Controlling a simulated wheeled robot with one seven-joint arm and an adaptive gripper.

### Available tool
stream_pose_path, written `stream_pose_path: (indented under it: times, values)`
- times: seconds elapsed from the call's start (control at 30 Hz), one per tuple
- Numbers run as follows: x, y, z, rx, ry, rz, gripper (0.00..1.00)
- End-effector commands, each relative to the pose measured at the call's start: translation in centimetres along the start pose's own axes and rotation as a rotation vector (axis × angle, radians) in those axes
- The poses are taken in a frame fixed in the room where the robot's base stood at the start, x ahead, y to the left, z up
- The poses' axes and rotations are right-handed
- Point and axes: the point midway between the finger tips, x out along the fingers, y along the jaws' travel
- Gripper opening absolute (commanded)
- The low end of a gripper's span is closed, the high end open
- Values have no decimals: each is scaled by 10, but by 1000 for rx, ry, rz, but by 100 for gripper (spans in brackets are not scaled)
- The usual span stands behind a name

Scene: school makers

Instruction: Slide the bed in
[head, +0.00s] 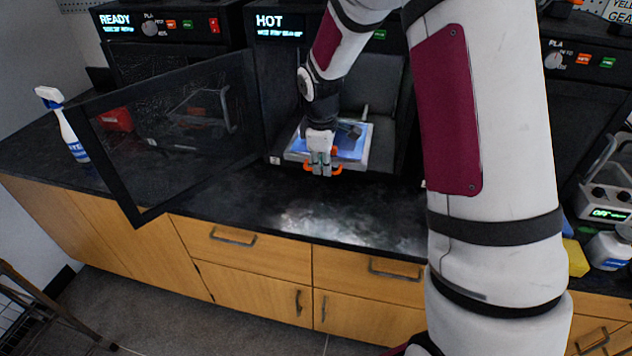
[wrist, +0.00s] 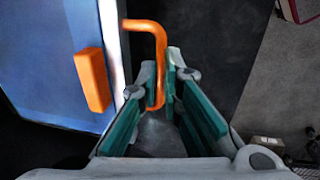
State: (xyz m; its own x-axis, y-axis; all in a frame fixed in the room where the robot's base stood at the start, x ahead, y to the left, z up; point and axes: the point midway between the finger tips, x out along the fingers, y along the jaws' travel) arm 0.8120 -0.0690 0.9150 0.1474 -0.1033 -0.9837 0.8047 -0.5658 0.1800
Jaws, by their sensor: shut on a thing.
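The print bed (head: 296,151) is a flat plate with a blue top and a light rim, in the opening of the middle printer (head: 277,75), whose display reads HOT. An orange handle (head: 337,168) sticks out at its front. My gripper (head: 321,168) is at this handle, at the bed's front edge. In the wrist view, the bed (wrist: 50,60) lies at left with an orange block (wrist: 92,80) on it. The handle (wrist: 158,45) runs in between my fingers, which are shut on it. My arm hides part of the printer's opening.
The printer's dark see-through door (head: 165,130) stands open to the left over the counter. A spray bottle (head: 62,125) stands at far left. Another printer (head: 165,25) reads READY. The dark counter (head: 330,225) in front of the bed is clear. Wooden drawers (head: 240,250) lie below.

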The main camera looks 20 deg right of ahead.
Motion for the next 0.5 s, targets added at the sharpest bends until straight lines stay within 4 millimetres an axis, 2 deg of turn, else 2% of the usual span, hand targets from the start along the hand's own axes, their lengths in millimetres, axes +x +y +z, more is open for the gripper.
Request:
stream_pose_path:
  times: [0.03, 0.2, 0.33, 0.5]
  values:
    - [4, 13, 1, 4, 0, 2, 0]
    - [9, 42, 1, 2, 0, 2, 0]
    - [12, 58, 2, 2, 0, 2, 0]
    - [13, 68, 2, 0, -1, 0, 0]
